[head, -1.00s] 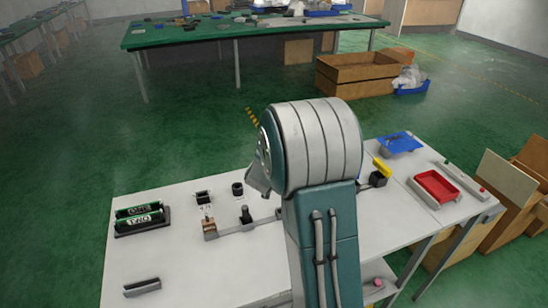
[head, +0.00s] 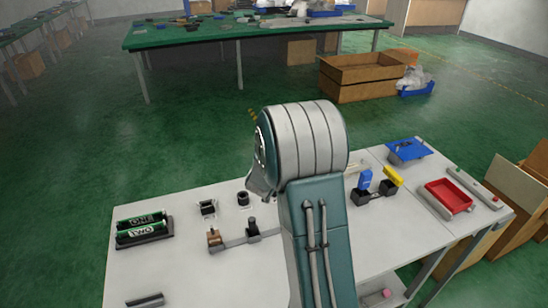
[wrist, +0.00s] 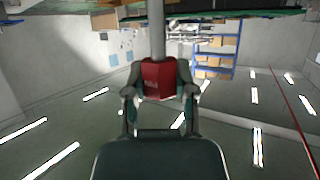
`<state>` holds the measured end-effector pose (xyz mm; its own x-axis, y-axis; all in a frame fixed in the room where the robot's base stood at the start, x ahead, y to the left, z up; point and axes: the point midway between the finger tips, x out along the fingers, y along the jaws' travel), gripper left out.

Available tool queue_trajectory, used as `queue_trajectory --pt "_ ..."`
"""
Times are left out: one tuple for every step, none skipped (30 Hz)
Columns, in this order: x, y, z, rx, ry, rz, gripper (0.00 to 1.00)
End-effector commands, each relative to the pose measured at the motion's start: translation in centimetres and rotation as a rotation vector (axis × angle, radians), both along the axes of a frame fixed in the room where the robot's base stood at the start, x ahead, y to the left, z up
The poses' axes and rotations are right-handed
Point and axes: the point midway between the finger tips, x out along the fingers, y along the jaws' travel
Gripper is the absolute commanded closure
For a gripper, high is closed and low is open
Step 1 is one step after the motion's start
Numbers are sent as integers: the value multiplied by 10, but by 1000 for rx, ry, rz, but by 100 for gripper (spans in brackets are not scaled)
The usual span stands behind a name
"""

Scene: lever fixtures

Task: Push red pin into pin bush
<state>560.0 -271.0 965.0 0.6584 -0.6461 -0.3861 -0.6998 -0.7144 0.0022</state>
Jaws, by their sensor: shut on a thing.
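In the wrist view my gripper (wrist: 160,92) is shut on the red pin (wrist: 158,76), with a finger on each side of its red block-shaped end. A grey shaft (wrist: 157,30) runs from the red end to the top edge of the picture. In the head view my arm hides the gripper and the pin. I cannot tell for sure which part is the pin bush. A black square socket (head: 207,208) and a short black cylinder (head: 243,198) with a dark top stand at the white table's back left. The pin is apart from both as far as I can see.
The front-left tabletop is mostly clear.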

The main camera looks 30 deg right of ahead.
Motion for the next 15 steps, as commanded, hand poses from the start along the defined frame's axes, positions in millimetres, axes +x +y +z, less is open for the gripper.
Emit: queue_trajectory --pt "0 0 -5 0 1 0 100" --pt "0 0 -8 0 1 0 100" --pt "0 0 -11 0 1 0 100" --pt "0 0 -14 1 2 0 100" --pt "0 0 -16 1 1 0 100" --pt "0 0 -20 0 1 0 100" --pt "0 0 -22 0 1 0 100" --pt "0 0 -24 0 2 -1 100" --pt "0 0 -27 0 1 -1 100" --pt "0 0 -29 0 1 -1 100" --pt "0 0 -30 1 0 0 100" --pt "0 0 -33 1 1 0 100" --pt "0 0 -34 1 1 0 100" --pt "0 0 -35 0 0 1 100" --pt "0 0 -36 0 0 1 100"
